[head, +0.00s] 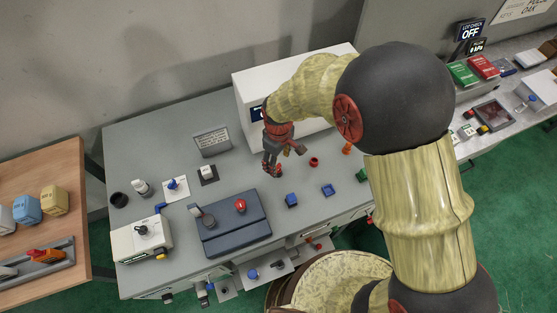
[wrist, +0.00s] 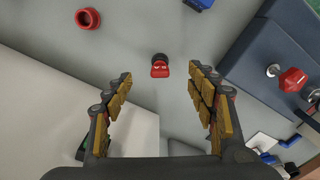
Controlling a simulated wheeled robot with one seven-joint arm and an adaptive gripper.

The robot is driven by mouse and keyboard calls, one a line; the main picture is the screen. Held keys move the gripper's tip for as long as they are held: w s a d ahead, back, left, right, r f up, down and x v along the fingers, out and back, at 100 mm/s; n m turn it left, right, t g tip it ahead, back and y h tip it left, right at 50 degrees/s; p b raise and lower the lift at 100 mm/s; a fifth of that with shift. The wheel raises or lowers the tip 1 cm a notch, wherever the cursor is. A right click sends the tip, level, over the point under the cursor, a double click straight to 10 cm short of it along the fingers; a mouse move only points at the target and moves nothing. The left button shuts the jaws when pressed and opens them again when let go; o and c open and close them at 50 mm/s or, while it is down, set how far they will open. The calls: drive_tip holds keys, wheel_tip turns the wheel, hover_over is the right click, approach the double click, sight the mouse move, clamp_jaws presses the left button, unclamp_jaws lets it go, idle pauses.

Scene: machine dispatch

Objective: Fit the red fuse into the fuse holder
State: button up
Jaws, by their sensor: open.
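A small red piece with a dark end, likely the red fuse (wrist: 160,69), is on the grey bench in the wrist view. It lies in line with the gap between my fingertips, with no finger touching it. My gripper (wrist: 161,84) is open and empty, pointing down at the bench. In the head view my gripper (head: 272,168) hangs in front of the white box, and its fingers mostly hide the red piece.
A red ring (head: 314,162) and blue blocks (head: 291,200) lie to the right on the bench. A dark blue panel (head: 225,232) with a lever and red knob stands in front. The white box (head: 243,90) is close behind my gripper.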

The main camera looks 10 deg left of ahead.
drive_tip(key=shift+r+p, duration=0.5)
drive_tip(key=shift+r, duration=0.5)
drive_tip(key=shift+s+d+m, duration=0.1)
drive_tip(key=shift+s+m, duration=0.1)
drive_tip(key=shift+m, duration=0.2)
drive_tip(key=s+d+r+m+t+b, duration=0.2)
drive_tip(key=s+d+r+m+b, duration=0.4)
drive_tip(key=d+r, duration=0.3)
drive_tip(key=s+d+r+m+t+b, duration=0.3)
drive_tip(key=s+d+r+m+b, duration=0.2)
drive_tip(key=d, duration=1.2)
wheel_tip(320, 180, up, 5)
drive_tip(key=s+b, duration=0.1)
drive_tip(key=s, duration=0.2)
drive_tip(key=shift+d+m+t, duration=0.25)
drive_tip(key=shift+m+t, duration=0.05)
drive_tip(key=shift+m, duration=0.1)
